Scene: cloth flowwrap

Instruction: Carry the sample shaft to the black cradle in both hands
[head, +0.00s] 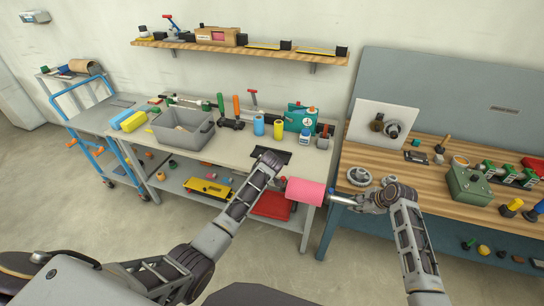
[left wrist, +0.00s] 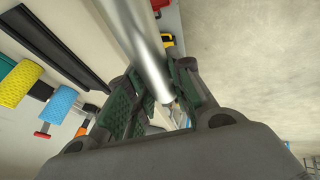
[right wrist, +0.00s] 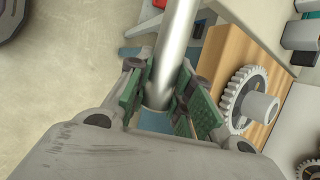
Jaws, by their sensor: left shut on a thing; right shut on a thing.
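The sample shaft is a bare silver bar with a wide pink sleeve (head: 305,191) around its middle in the head view. My left gripper (head: 279,183) is shut on its left end, and the silver metal (left wrist: 145,40) shows between the fingers in the left wrist view. My right gripper (head: 370,201) is shut on its right end, with the metal (right wrist: 175,50) between the fingers in the right wrist view. The shaft hangs in the air, nearly level, in front of the benches. A long black piece (head: 273,154), apparently the cradle, lies on the grey bench behind my left wrist.
The wooden bench (head: 415,178) at right holds a gear (head: 359,176) near my right wrist and a green box (head: 470,186). A gap separates the benches.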

